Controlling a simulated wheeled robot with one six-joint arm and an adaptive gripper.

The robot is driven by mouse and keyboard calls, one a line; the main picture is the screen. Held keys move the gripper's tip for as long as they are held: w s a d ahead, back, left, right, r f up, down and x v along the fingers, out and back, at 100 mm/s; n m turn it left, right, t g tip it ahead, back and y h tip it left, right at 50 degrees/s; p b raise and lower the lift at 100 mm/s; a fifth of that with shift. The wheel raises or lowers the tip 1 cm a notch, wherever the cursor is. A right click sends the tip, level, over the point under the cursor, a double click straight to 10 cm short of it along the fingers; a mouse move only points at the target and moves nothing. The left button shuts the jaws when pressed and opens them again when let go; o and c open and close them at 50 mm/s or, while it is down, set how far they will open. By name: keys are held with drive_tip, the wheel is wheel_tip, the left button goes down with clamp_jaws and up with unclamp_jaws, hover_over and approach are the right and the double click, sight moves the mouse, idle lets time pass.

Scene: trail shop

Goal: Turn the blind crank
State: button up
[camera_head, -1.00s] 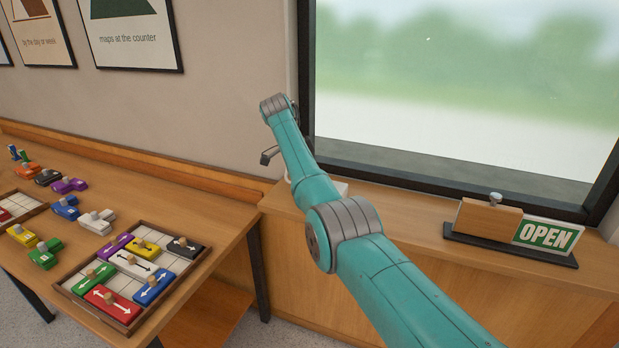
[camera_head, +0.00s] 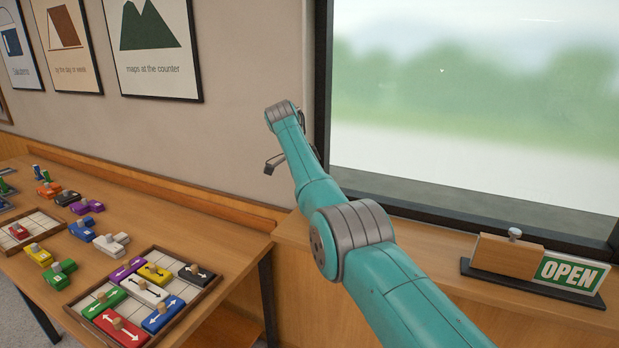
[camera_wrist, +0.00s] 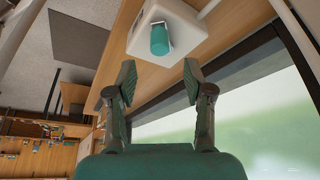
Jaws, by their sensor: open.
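The blind crank shows in the wrist view as a teal cylindrical knob (camera_wrist: 160,40) on a white box-shaped housing (camera_wrist: 182,38) at the wooden ledge. My gripper (camera_wrist: 158,80) is open and empty, its two fingers pointing toward the knob. The knob lies ahead of the gap between the fingertips, with no visible contact. In the head view, part of my gripper (camera_head: 273,164) shows beyond my teal arm, beside the window frame. The crank is hidden behind my arm there.
A window (camera_head: 470,110) rises above the wooden ledge. An OPEN sign (camera_head: 570,273) with a wooden block stands on the ledge at right. A table at left holds a tray (camera_head: 208,293) of coloured sliding blocks and several loose pieces. Framed posters hang on the wall.

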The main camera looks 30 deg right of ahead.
drive_tip(key=shift+v, duration=2.45)
